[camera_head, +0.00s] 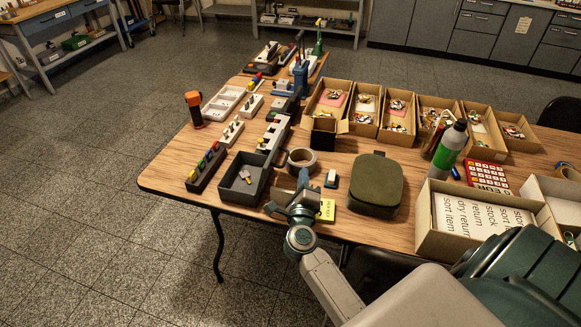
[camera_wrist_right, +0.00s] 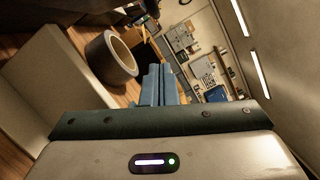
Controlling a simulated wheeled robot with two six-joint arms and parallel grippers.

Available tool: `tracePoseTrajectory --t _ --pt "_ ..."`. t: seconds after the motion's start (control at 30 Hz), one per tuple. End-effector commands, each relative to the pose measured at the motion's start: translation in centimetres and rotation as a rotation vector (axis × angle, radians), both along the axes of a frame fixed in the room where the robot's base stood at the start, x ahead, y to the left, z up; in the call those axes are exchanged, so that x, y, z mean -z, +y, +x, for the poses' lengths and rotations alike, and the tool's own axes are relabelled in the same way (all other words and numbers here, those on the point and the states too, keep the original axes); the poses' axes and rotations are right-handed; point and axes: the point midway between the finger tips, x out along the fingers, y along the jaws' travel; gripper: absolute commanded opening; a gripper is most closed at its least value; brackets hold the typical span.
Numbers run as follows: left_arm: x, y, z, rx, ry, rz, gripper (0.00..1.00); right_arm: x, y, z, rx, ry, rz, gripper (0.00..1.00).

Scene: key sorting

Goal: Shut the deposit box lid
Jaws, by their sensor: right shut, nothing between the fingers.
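An open dark grey box (camera_head: 245,178) stands near the table's front edge with small yellow and pale items inside. No lid can be clearly made out on it, and I cannot tell for sure that it is the deposit box. A small black box (camera_head: 323,136) stands farther back, in front of the cardboard trays. My right gripper (camera_head: 303,188) is shut and empty, to the right of the grey box and in front of the tape roll (camera_head: 301,160). Its blue fingers also show in the right wrist view (camera_wrist_right: 159,86). My left gripper is out of view.
An olive case (camera_head: 376,183) stands right of my right gripper, with a yellow note (camera_head: 327,209) between them. A green-labelled bottle (camera_head: 450,148) and an open cardboard box (camera_head: 430,235) stand farther right.

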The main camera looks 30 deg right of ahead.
Motion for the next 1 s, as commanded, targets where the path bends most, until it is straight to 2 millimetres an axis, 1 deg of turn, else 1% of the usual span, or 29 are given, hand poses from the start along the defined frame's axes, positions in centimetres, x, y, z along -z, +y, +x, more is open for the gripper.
tracePoseTrajectory --t 0.03,0.13,0.3,0.77,1.0 --pt "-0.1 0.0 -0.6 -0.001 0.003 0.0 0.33 -0.6 0.3 0.7 0.0 -0.001 0.004 0.0" --pt "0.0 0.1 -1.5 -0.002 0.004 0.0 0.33 -1.2 1.3 1.7 0.0 -0.001 0.003 0.0" --pt "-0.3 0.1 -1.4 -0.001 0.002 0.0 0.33 -1.7 2.1 2.6 0.0 0.0 0.002 0.0" --pt "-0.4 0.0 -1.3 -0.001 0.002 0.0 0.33 -1.8 2.3 2.9 0.0 0.003 -0.002 0.0" --pt "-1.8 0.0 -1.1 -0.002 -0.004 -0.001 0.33 -2.5 2.4 3.9 -0.001 0.033 -0.03 0.0"
